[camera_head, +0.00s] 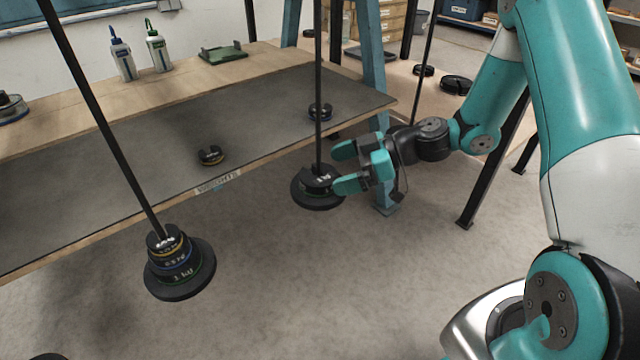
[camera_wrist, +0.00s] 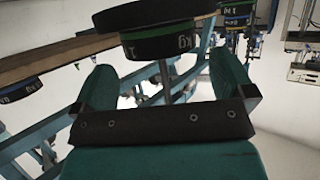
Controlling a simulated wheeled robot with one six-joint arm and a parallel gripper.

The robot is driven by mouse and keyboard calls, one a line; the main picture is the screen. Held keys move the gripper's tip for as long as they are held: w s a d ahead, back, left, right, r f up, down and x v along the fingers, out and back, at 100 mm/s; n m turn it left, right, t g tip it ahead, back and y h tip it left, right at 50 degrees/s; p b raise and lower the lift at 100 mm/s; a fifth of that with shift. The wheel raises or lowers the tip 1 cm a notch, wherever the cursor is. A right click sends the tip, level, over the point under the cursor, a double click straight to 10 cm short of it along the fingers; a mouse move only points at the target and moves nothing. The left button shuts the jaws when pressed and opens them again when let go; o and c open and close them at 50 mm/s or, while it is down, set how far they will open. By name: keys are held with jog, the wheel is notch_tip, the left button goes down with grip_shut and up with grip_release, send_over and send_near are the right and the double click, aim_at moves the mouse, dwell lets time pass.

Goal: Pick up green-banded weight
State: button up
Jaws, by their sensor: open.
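A black 1 kg weight with a green band (camera_head: 318,182) sits on the round plate (camera_head: 318,203) of the middle hanging rod (camera_head: 318,80). In the wrist view, the green-banded weight (camera_wrist: 160,42) appears upside down, ahead of and between my fingers, with the plate (camera_wrist: 155,12) against it. My gripper (camera_head: 342,168) is open, to the right of the rod, with one teal finger behind and one in front. Its fingers also show in the wrist view (camera_wrist: 165,80). The lower finger overlaps the weight's right side in the head view; I cannot tell whether it touches.
Another rod at left carries a stack (camera_head: 178,265) with yellow, blue and green bands. The bench (camera_head: 110,165), labelled WEIGHTS, holds a yellow-banded weight (camera_head: 211,155) and a blue-banded one (camera_head: 320,111). Bottles (camera_head: 157,48) and a green tray (camera_head: 223,53) stand behind. A blue post (camera_head: 372,70) is near my gripper.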

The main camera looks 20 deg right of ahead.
aim_at(321, 172)
jog(key=b+x, duration=0.2)
jog(key=x, duration=0.3)
jog(key=shift+r, duration=0.1)
jog(key=c, duration=1)
jog(key=shift+c, duration=1)
jog(key=shift+r, duration=0.2)
